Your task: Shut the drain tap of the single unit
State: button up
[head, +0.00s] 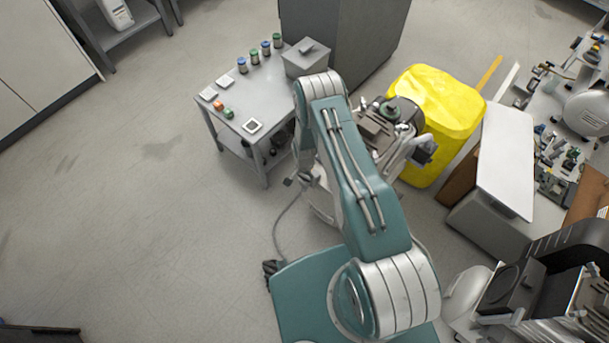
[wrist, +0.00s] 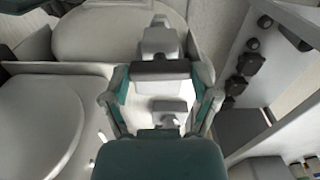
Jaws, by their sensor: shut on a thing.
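In the wrist view my gripper (wrist: 160,72) has its two fingers closed in from left and right on a small grey piece (wrist: 158,68), which I take to be the drain tap's handle. A pale fitting (wrist: 160,36) lies just beyond it. Rounded pale tank surfaces (wrist: 40,125) fill the left side. Whether the tap stands open or shut cannot be told. In the head view a machine with a dark top plate (head: 373,128), seemingly the single unit, is partly behind my arm. My gripper and the tap are hidden there.
A grey side table (head: 232,88) with small jars and a grey box (head: 307,60) stands to the left. A yellow bin (head: 437,105) stands behind the machine. Benches with equipment (head: 565,165) fill the right. The floor at left is clear.

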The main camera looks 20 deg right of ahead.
aim_at(304, 176)
jog(key=shift+s+f+m, duration=0.1)
jog(key=shift+m, duration=0.5)
jog(key=shift+a, duration=0.1)
jog(key=o, duration=1)
jog(key=shift+r, duration=0.5)
notch_tip(304, 176, up, 11)
